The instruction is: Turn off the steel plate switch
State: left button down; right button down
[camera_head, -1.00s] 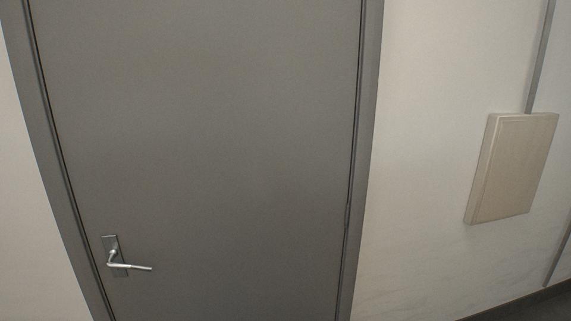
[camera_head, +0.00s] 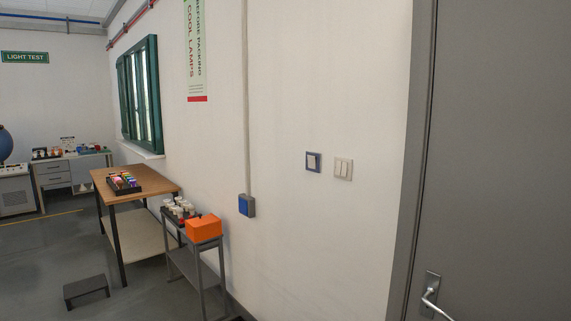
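Two wall switches sit side by side on the white wall, left of the grey door. The right one is a double rocker switch with a pale grey-beige plate (camera_head: 343,168). A blue box (camera_head: 246,205) sits lower on the wall at the end of a vertical conduit. I cannot tell for sure which plate is steel, nor whether any rocker is on or off. Neither of my grippers is in view.
A grey door (camera_head: 499,160) with a lever handle (camera_head: 431,298) fills the right. A narrow stand (camera_head: 183,262) with an orange box (camera_head: 203,228) stands against the wall. A wooden table (camera_head: 155,191) and a low step (camera_head: 86,291) are at the left, with open floor around.

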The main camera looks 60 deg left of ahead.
aim_at(312, 159)
jog(key=u, duration=1.6)
jog(key=i+z, duration=0.15)
jog(key=i, duration=0.4)
jog(key=i+z, duration=0.15)
jog(key=i, duration=0.4)
jog(key=i+z, duration=0.2)
jog(key=i, duration=0.35)
jog(key=i+j+z, duration=0.15)
jog(key=i, duration=0.4)
